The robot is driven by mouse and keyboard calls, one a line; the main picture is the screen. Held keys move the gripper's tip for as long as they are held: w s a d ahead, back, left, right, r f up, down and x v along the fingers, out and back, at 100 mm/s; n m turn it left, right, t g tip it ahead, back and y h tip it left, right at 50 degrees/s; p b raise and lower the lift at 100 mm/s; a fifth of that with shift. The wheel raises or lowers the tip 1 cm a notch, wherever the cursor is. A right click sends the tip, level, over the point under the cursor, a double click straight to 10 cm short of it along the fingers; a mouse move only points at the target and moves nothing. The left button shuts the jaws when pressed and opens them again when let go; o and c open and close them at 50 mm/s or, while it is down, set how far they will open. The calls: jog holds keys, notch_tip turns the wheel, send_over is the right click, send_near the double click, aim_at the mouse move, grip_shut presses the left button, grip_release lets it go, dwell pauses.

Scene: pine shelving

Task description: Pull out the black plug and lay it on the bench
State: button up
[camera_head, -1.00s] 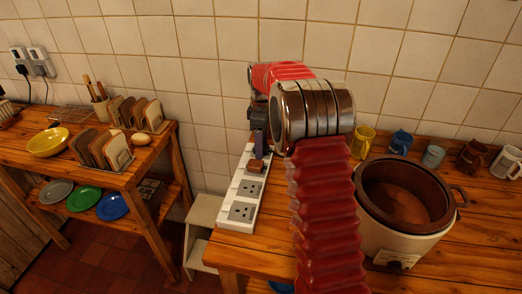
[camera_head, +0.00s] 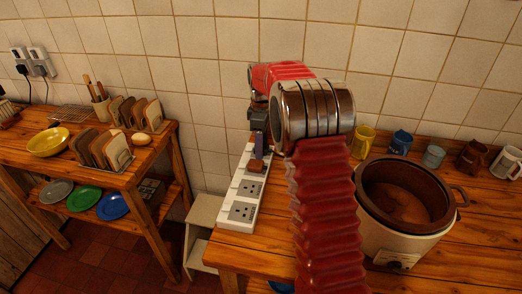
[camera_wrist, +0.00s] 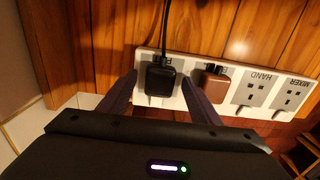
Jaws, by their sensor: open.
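The black plug (camera_wrist: 160,78) sits in a socket of the white power strip (camera_wrist: 142,52), with its cable running up in the wrist view. My gripper (camera_wrist: 160,84) is open, with one finger on each side of the black plug; I cannot tell whether they touch it. In the head view my gripper (camera_head: 259,132) points down over the far part of the strip (camera_head: 226,221) and hides the black plug. The bench (camera_head: 450,265) is the wooden one carrying the strip.
A brown plug (camera_wrist: 214,85) stands close beside my right finger. Sockets labelled HAND and MIXER are empty. A slow cooker (camera_head: 405,235) and several mugs stand to the right. Another bench (camera_head: 130,178) with bread racks is left. Bare wood lies around the cooker.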

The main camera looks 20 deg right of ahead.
jog(key=shift+c, duration=0.6)
grip_shut()
jog(key=shift+r, duration=0.15)
jog(key=shift+r, duration=0.35)
jog(key=shift+r, duration=0.25)
jog(key=shift+r, duration=1.75)
jog(key=shift+r, duration=0.5)
